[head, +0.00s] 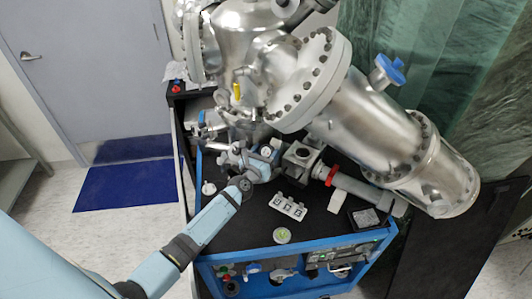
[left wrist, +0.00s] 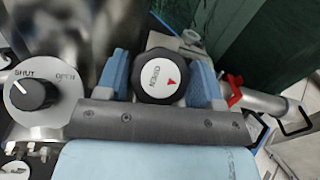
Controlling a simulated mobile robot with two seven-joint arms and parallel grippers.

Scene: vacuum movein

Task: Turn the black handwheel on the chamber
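The black handwheel (left wrist: 157,75) shows in the left wrist view, with a white face, a red arrow and lettering. My left gripper (left wrist: 162,80) has one blue finger on each side of the wheel. In the head view my left gripper (head: 256,160) is at the metal fittings below the chamber (head: 250,35), and the wheel is mostly hidden there. My right gripper is not in view.
A black knob (left wrist: 34,93) on a plate marked SHUT and OPEN sits left of my gripper. A pipe with a red clamp (head: 331,175) is to the right. The cart's black top (head: 250,225) holds a white block with several switches (head: 288,207). The blue mat (head: 125,187) is clear.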

